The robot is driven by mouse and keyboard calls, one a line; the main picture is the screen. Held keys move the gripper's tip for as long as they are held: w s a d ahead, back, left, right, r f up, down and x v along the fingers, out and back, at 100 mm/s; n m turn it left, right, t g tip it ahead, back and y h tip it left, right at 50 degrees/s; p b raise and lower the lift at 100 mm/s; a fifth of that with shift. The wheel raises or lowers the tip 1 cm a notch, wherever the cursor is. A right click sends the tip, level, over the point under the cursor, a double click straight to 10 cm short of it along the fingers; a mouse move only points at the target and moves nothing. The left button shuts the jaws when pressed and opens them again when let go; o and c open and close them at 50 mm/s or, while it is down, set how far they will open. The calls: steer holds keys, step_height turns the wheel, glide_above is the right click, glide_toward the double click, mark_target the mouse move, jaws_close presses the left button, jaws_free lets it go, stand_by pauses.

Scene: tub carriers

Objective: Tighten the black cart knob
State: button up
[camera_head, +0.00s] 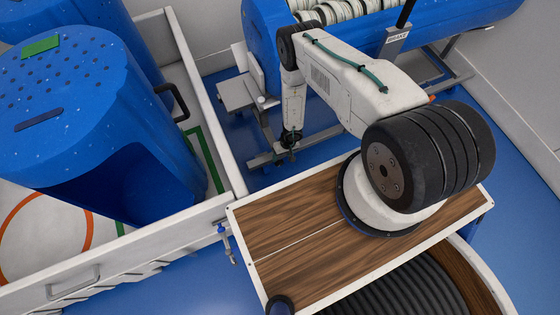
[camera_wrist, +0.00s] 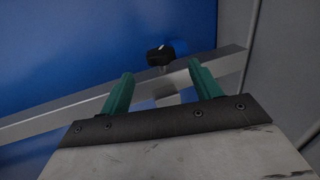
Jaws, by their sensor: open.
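The black cart knob (camera_wrist: 159,55) shows in the wrist view, just beyond my fingertips, at a light grey metal bar of the cart (camera_wrist: 226,64). My gripper (camera_wrist: 160,73) has two green fingers spread apart with a gap between them. The knob lies ahead of this gap and does not appear to be held. In the head view my gripper (camera_head: 290,142) hangs low at the cart's metal frame (camera_head: 324,135). The knob cannot be clearly told from the gripper there.
Blue tubs (camera_head: 75,110) stand in a white-walled enclosure (camera_head: 190,75) at left. Blue floor (camera_head: 520,190) is clear at right.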

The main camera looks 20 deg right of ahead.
mark_target(280, 161)
steer(key=x, duration=0.5)
steer(key=shift+a+f, duration=0.1)
steer(key=shift+f, duration=0.25)
steer(key=c, duration=1)
steer(key=shift+o, duration=0.2)
